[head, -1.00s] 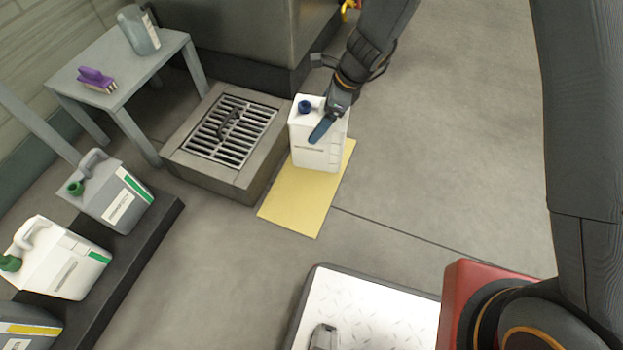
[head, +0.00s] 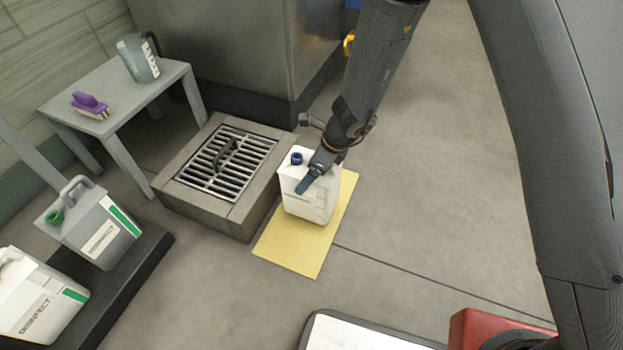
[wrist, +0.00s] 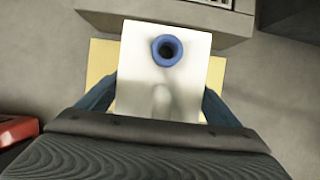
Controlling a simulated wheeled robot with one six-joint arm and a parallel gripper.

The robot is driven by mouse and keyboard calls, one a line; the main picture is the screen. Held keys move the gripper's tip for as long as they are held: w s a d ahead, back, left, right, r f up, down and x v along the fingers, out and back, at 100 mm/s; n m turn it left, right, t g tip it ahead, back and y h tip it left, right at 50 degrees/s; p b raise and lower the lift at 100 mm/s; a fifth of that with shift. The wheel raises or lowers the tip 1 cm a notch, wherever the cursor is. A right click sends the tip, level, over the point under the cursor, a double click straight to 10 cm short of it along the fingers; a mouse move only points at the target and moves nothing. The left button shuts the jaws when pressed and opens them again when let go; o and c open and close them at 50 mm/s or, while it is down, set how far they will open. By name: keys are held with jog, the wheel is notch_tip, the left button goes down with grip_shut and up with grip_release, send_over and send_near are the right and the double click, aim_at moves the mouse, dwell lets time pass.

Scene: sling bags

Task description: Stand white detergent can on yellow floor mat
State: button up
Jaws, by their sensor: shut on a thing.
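The white detergent can (head: 309,197) with a blue cap is upright over the yellow floor mat (head: 290,254). Its base appears to be at the mat, but I cannot tell if it bears fully on it. My gripper (head: 318,172) is shut on the can from above, with a blue finger along its near side. In the wrist view the can's top (wrist: 135,60) and blue neck ring sit between my two fingers, with the yellow mat (wrist: 101,62) showing on both sides. The can hides the middle of the mat.
A raised drain with a metal grate (head: 226,162) stands just left of the mat. A grey table (head: 150,96) holds a purple brush and a jug. Other cans (head: 92,226) stand on a dark plinth at left. Open floor lies to the right.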

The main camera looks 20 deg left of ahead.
jog(key=shift+f+b, duration=0.65)
jog(key=shift+f, duration=0.65)
jog(key=shift+f, duration=0.15)
jog(key=o, duration=1.5)
jog(key=shift+o, duration=0.2)
